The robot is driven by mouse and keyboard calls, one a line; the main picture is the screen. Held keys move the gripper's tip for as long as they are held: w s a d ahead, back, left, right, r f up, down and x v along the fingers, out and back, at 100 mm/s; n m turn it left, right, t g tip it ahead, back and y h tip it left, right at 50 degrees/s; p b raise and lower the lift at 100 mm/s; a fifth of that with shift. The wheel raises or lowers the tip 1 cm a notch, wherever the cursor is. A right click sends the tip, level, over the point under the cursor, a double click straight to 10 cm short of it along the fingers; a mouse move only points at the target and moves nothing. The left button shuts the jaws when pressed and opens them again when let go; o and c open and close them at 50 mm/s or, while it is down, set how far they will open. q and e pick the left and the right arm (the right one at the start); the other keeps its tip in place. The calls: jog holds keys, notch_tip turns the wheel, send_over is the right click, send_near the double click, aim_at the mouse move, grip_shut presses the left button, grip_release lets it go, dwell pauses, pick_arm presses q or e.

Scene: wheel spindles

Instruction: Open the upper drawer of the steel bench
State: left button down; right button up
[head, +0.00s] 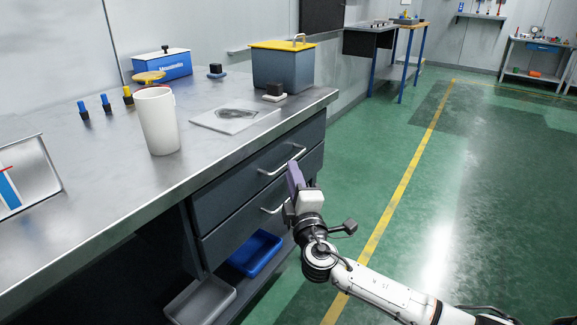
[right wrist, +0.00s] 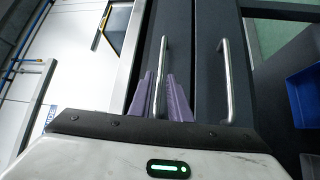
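The steel bench (head: 105,180) has two dark grey drawers under its right end. The upper drawer (head: 236,189) looks closed, its front flush with the bench; its bar handle (head: 280,161) is metal. The lower drawer (head: 228,240) has a similar handle (head: 274,208) and also looks closed. My right gripper (head: 294,172) is at the right part of the upper handle. In the right wrist view its purple fingers (right wrist: 160,95) lie on both sides of the upper handle (right wrist: 163,58), close against it. The lower handle (right wrist: 232,85) is apart from them. My left gripper is out of view.
On the bench top stand a white cup (head: 158,122), a grey box with a yellow lid (head: 283,66), a blue case (head: 162,66) and several small parts. Blue (head: 256,252) and grey (head: 200,303) bins lie below the drawers. The green floor (head: 480,200) to the right is clear.

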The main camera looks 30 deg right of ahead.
jog(key=x, duration=0.5)
jog(key=shift+w+d, duration=0.1)
jog(key=shift+w, duration=0.05)
grip_shut()
